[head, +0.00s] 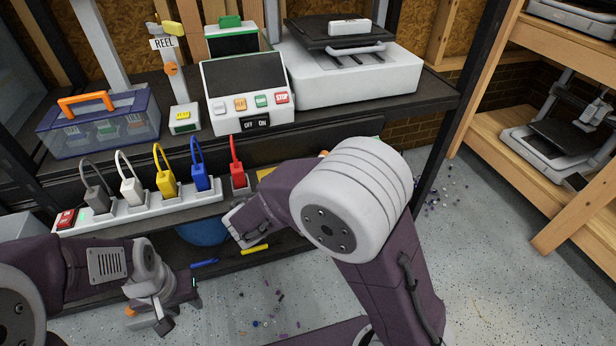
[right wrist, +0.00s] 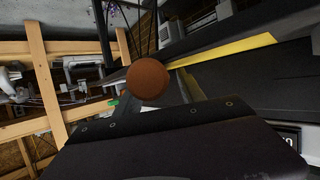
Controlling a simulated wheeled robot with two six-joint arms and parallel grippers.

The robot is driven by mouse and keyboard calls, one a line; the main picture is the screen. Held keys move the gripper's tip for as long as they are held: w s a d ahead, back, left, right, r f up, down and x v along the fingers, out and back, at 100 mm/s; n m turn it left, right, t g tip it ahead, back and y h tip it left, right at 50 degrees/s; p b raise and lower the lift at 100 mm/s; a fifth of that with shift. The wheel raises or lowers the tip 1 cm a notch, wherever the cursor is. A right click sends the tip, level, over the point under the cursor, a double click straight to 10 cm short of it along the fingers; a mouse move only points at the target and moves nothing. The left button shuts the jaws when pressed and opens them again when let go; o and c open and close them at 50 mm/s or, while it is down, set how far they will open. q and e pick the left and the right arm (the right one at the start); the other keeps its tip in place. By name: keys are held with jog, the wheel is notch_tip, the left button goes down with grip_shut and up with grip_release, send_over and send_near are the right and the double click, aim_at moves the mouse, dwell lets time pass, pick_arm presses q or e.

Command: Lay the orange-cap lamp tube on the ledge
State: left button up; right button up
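No lamp tube shows clearly. In the right wrist view a round orange-brown end (right wrist: 150,80) stands in mid-picture; I cannot tell whether it is the tube's cap. A small orange spot (head: 323,153) shows behind my right arm in the head view. My left gripper (head: 158,318) points down at the lower left, with a small orange piece (head: 130,311) beside it; its finger gap is unclear. My right arm reaches left in front of the bench, its wrist end (head: 240,222) below the red plug. Its fingertips are not clear.
A power strip (head: 105,222) with several coloured plugs runs along the bench front. A blue bar (head: 204,262) and a yellow bar (head: 255,249) lie below. A clear box (head: 98,125), control panel (head: 246,90) and printer (head: 350,75) crowd the bench top. Open floor lies right.

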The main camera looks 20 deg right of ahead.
jog(key=shift+s+a+r+p, duration=0.1)
jog(key=shift+r+p, duration=0.25)
jog(key=shift+p, duration=0.1)
jog(key=p+v, duration=0.3)
jog(key=v, duration=0.8)
jog(key=shift+s+a, duration=0.2)
jog(key=shift+s, duration=0.1)
jog(key=shift+d, duration=0.1)
